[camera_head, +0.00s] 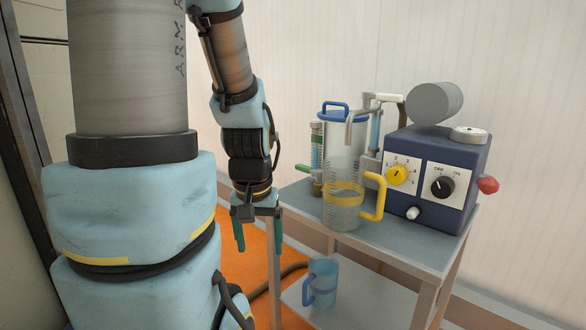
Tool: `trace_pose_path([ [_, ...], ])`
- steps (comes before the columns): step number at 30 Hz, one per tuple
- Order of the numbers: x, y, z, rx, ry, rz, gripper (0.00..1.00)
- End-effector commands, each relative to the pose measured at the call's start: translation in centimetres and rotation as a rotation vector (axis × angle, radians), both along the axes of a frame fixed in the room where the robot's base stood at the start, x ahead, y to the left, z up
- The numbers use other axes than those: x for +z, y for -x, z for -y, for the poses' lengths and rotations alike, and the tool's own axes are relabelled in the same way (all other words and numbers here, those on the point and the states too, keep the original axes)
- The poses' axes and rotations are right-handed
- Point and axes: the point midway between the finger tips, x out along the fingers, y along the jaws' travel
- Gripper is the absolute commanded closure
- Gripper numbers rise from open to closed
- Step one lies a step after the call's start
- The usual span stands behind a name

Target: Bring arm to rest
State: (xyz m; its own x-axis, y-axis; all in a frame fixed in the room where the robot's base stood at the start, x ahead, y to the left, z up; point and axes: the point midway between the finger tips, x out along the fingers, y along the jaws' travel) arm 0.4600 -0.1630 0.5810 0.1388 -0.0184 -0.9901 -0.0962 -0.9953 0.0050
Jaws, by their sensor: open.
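My gripper (258,234) hangs from my arm in the middle of the view, to the left of a grey table. Its two green-tipped fingers point down and stand apart, with nothing between them. It is beside the table's left edge, apart from everything on the table. My arm comes down from the top, its upper links close to the camera on the left.
The grey table (419,247) carries a clear jar (343,208) with a yellow handle and a blue box (433,172) with a yellow knob and a black knob. A blue cup (321,282) stands on the lower shelf. Orange floor shows below my gripper.

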Motion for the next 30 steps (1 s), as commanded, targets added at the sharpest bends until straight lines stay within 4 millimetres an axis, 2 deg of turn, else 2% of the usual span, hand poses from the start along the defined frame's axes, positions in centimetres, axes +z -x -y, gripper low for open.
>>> trace_pose_path([
  [1,1.7,0.0,0.0,0.000,0.000,0.000,0.19],
  [8,6.7,0.0,0.0,-0.002,-0.001,-0.001,0.19],
  [30,28.3,0.0,0.1,-0.004,-0.002,-0.001,0.19],
])
